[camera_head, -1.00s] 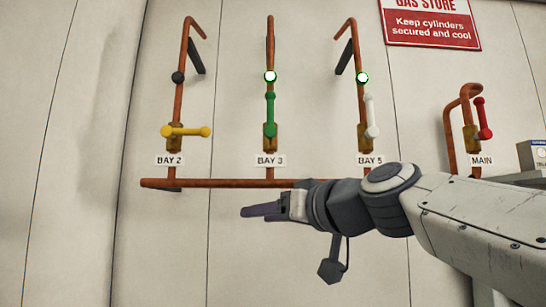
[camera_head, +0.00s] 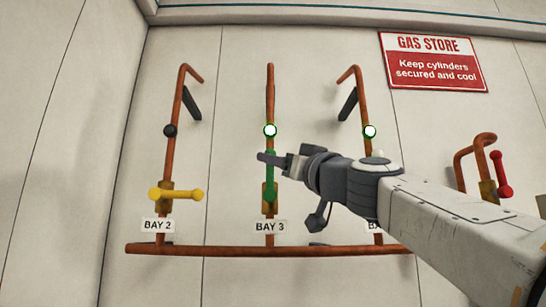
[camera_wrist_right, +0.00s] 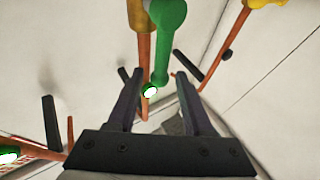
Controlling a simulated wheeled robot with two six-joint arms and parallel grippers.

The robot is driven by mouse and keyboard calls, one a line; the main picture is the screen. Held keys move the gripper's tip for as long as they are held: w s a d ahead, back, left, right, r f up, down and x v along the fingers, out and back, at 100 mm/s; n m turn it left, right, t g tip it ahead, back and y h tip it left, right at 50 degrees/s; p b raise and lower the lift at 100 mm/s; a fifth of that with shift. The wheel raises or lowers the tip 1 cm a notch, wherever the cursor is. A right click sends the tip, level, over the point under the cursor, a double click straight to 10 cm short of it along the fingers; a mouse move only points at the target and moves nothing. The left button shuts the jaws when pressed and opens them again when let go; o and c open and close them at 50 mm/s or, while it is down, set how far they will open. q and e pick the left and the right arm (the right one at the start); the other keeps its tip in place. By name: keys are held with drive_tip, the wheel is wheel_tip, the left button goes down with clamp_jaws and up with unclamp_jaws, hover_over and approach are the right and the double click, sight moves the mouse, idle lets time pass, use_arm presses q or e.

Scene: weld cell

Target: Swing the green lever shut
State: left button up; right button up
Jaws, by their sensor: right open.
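The green lever (camera_head: 270,182) is on the middle pipe, above the BAY 3 label (camera_head: 270,227). It stands upright, in line with its pipe, and a round lamp (camera_head: 270,131) above it glows white with a green rim. My right gripper (camera_head: 262,157) lies across the top end of the lever in the head view. In the right wrist view the green lever (camera_wrist_right: 168,40) shows beyond and between the two open fingers (camera_wrist_right: 155,105). I cannot tell whether they touch it. My left gripper is not in view.
A yellow lever (camera_head: 176,194) lies level at BAY 2 under a dark lamp (camera_head: 170,131). A red lever (camera_head: 500,174) stands near upright at right. My right arm covers the third pipe's valve. A copper manifold pipe (camera_head: 200,250) runs below.

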drive_tip(key=shift+w+a+r, duration=0.15)
drive_tip(key=shift+w+a, duration=0.15)
drive_tip(key=shift+w, duration=0.15)
clamp_jaws()
idle(1.2)
